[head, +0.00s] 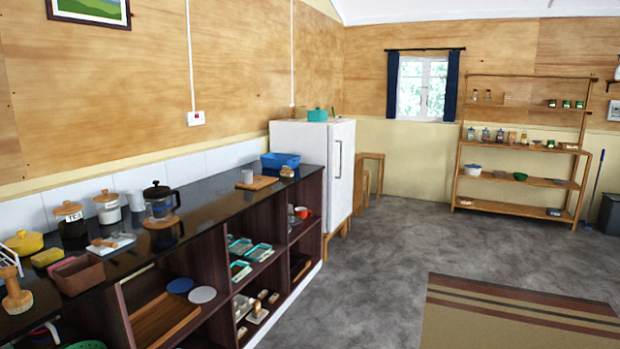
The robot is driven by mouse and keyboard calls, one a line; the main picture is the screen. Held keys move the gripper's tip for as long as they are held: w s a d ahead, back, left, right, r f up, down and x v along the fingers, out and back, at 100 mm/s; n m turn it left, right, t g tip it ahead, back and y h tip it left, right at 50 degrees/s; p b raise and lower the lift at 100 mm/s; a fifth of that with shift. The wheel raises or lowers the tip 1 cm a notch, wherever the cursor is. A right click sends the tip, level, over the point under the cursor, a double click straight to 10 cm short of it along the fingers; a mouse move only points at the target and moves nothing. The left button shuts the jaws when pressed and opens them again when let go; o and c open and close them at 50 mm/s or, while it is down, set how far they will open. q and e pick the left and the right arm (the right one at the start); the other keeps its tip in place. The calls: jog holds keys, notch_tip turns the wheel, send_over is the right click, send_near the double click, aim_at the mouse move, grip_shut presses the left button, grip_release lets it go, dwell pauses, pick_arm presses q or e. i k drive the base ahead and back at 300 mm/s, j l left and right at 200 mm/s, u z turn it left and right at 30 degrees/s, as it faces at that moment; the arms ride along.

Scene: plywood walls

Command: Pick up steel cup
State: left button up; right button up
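A small light-grey cup (247,177), which looks like the steel cup, stands upright on the dark countertop (205,212), towards its far end. It is just left of a wooden board (258,184) and seems close to its edge; I cannot tell if they touch. Neither of my grippers shows in the head view.
A blue basin (280,161) stands behind the cup, near a white fridge (318,165). A French press (161,201), jars and a brown tub (78,273) crowd the near counter. Open shelves lie below. The grey floor (375,270) to the right is clear, with a striped rug (520,318).

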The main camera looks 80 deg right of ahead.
aim_at(247, 174)
jog(key=z, duration=2.1)
jog(key=i+z, duration=0.1)
jog(key=i, duration=0.3)
